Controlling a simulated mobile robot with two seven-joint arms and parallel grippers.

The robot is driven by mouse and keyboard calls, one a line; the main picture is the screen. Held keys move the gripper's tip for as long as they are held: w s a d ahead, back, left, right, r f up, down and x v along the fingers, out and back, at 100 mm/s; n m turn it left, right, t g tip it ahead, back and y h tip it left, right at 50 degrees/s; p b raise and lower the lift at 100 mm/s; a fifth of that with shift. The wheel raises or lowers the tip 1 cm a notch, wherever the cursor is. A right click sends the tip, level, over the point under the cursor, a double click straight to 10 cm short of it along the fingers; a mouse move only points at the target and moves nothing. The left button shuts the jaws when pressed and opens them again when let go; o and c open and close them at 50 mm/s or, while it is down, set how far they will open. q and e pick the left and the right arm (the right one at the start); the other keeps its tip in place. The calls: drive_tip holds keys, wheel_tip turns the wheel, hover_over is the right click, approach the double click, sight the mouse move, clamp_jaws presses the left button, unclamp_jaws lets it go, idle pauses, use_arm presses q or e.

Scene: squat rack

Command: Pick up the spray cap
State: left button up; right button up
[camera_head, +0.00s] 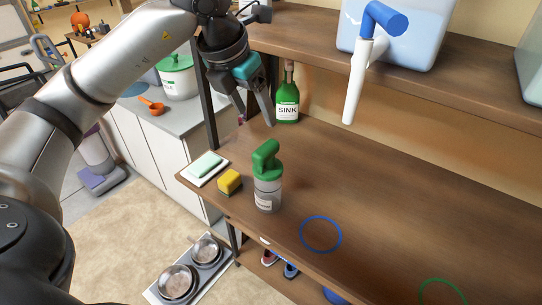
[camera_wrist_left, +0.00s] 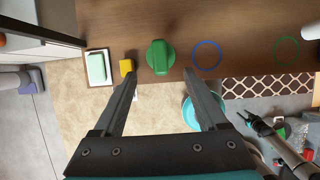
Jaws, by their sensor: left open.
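The green spray cap (camera_head: 266,156) sits on top of a clear, labelled spray bottle (camera_head: 267,192) that stands upright near the front edge of the wooden shelf. In the left wrist view the cap (camera_wrist_left: 160,56) shows from above, just beyond and between my fingertips. My left gripper (camera_head: 256,116) is open and empty, above and behind the bottle, apart from the cap; its two fingers also show in the left wrist view (camera_wrist_left: 160,76). My right gripper (camera_wrist_left: 252,121) is small at the lower right of the left wrist view, away from the cap; its jaws are too small to judge.
A yellow sponge (camera_head: 229,182) and a soap dish (camera_head: 205,170) lie left of the bottle. A green SINK bottle (camera_head: 287,100) stands behind. A blue ring (camera_head: 321,234) and a green ring (camera_head: 443,291) mark the shelf at right.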

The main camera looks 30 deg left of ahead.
use_arm(q)
hover_over(266, 146)
drive_tip(key=s, duration=0.2)
wheel_tip(266, 146, down, 6)
drive_tip(key=shift+w+d+f, duration=0.1)
drive_tip(key=shift+w+f, duration=0.05)
drive_tip(key=shift+f, duration=0.05)
drive_tip(key=shift+x, duration=0.9)
drive_tip(key=x, duration=0.4)
drive_tip(key=shift+f, duration=0.3)
clamp_jaws()
use_arm(e)
drive_tip(key=shift+s, duration=0.7)
